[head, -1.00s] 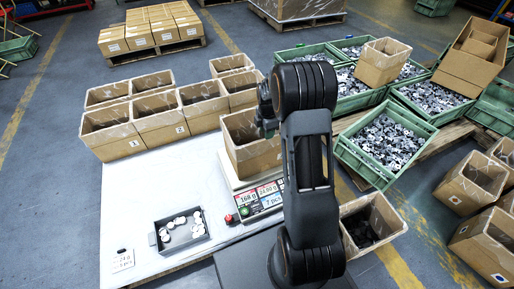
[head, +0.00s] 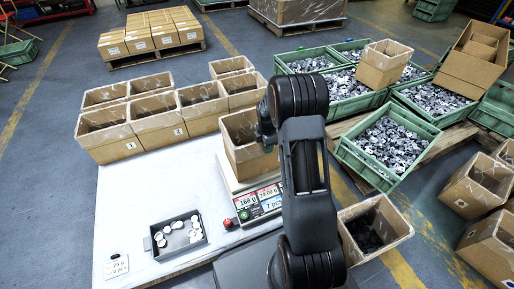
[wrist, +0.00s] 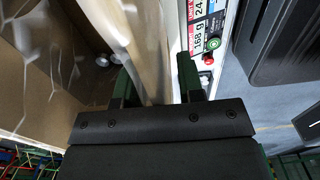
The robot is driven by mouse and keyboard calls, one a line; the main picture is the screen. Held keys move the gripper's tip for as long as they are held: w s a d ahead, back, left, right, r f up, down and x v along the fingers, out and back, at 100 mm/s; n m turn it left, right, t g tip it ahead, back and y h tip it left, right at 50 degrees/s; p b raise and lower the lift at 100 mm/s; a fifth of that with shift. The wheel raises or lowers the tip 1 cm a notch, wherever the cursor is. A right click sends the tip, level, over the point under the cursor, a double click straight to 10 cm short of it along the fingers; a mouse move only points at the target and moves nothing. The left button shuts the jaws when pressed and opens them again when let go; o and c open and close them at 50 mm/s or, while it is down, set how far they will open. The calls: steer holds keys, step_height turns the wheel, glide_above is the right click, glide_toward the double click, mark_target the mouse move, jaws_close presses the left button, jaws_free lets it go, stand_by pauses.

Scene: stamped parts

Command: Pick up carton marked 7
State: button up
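An open brown carton (head: 246,160) stands on the scale at the right end of the white table in the head view. Its marking is not visible. My gripper (wrist: 157,80) is at its wall in the wrist view. One dark finger is inside the carton and the other outside, with the carton wall (wrist: 150,40) between them. A narrow gap shows between the wall and the outer finger, so the gripper looks open. A few small pale pieces lie inside this carton. I cannot make out a 7 on any carton.
Several open cartons (head: 155,119) stand in rows at the table's back left. The scale display (head: 268,199) reads 168 g and 7 pcs. A grey tray (head: 158,254) with white pieces is at the front. Green crates (head: 352,158) of metal parts stand right. The table's middle is clear.

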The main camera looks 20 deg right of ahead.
steer(key=shift+r, duration=0.1)
jaws_close()
stand_by(1.2)
